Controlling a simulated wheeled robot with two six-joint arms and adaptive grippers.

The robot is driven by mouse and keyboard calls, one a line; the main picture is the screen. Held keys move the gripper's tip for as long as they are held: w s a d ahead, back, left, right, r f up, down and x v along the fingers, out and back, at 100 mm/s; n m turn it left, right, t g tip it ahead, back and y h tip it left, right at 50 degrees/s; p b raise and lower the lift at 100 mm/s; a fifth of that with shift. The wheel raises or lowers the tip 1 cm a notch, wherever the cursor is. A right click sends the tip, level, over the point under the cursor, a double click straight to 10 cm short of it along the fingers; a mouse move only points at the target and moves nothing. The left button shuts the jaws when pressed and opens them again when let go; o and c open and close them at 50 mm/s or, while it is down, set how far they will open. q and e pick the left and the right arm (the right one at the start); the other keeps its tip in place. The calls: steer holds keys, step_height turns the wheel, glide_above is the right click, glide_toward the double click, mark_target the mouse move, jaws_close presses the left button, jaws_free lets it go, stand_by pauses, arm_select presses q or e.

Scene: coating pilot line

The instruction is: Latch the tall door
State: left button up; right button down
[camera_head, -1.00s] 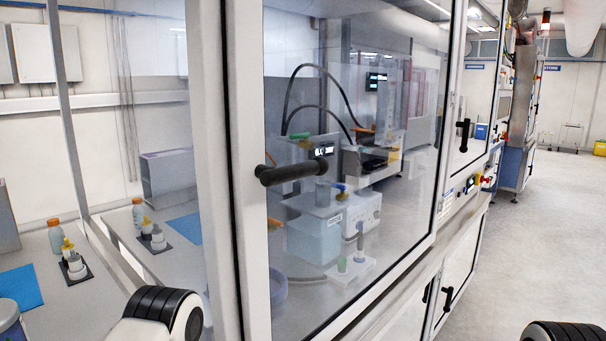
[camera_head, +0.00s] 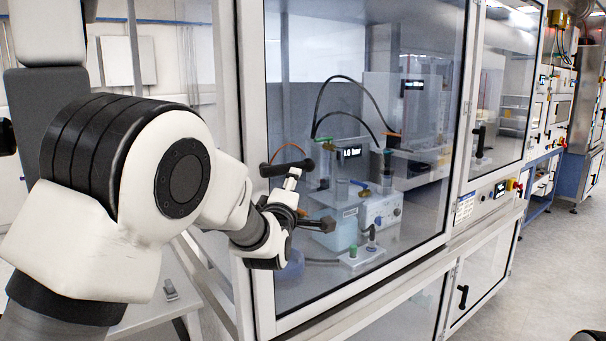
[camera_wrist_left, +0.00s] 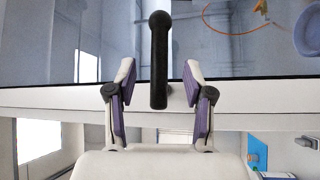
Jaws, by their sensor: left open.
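The tall door (camera_head: 252,120) is a large glass pane in a white frame. I cannot tell whether it sits fully flush. Its black handle (camera_head: 287,168) lies horizontally, from the left frame bar out over the glass. My left gripper (camera_head: 306,202) is open and empty just below and in front of the handle in the head view. In the left wrist view the handle (camera_wrist_left: 159,55) shows between the two spread fingers (camera_wrist_left: 160,100), with a gap on each side. Contact is not visible.
Behind the glass stand a pressure unit with a display (camera_head: 350,153), hoses and a small stand (camera_head: 361,257). A second glass door with an upright black handle (camera_head: 480,141) is to the right. A lower cabinet handle (camera_head: 463,296) sits below.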

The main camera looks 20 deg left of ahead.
mark_target(295, 165)
arm_select(q)
steer(key=w+p, duration=0.1)
steer(key=w, duration=0.1)
steer(key=w+a+r+p, duration=0.1)
steer(key=w+p, duration=0.1)
steer(key=w, duration=0.1)
steer(key=w+r+p, duration=0.1)
steer(key=w, duration=0.2)
steer(key=shift+w+a+r, duration=0.1)
steer(key=shift+w+a, duration=0.1)
steer(key=shift+a, duration=0.2)
steer(key=shift+w+a+f, duration=0.25)
steer(key=shift+a+f, duration=0.05)
steer(key=shift+a, duration=0.1)
steer(key=shift+c, duration=0.3)
steer(key=c, duration=0.6)
steer(key=shift+d+r, duration=0.1)
steer(key=shift+d, duration=0.05)
jaws_close()
arm_select(e)
steer(key=r, duration=0.3)
steer(key=a+r, duration=0.1)
steer(key=shift+w+r, duration=0.2)
steer(key=shift+w, duration=0.2)
